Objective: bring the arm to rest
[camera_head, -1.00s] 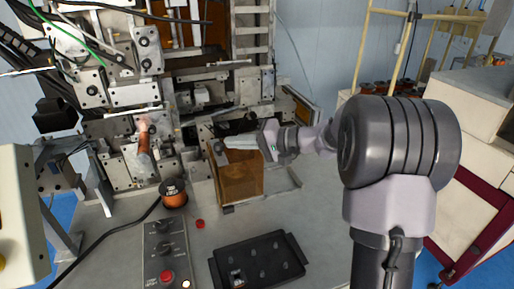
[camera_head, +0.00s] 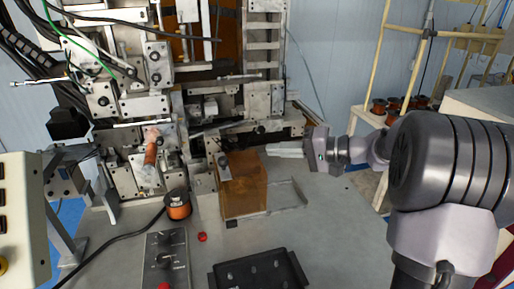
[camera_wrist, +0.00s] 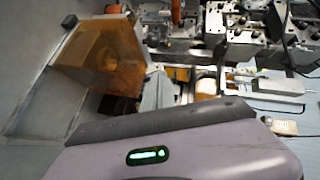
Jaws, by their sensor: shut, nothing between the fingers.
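My gripper (camera_head: 270,150) is in the head view, to the right of the amber box (camera_head: 243,185) on the machine's front. Its pale fingers point left, close together, and hold nothing. My arm reaches in from the right edge. The fingertips are just to the right of the box's top edge and appear clear of it. In the wrist view my gripper's housing with a green light fills the bottom, and the amber box (camera_wrist: 95,55) is at upper left.
The coil winding machine (camera_head: 155,105) fills the left and centre. An orange spool (camera_head: 178,205), a red button (camera_head: 202,237), a control box (camera_head: 165,250) and a black tray (camera_head: 262,272) are on the grey table. The table right of the box is fairly clear. Copper spools (camera_head: 395,105) stand behind at right.

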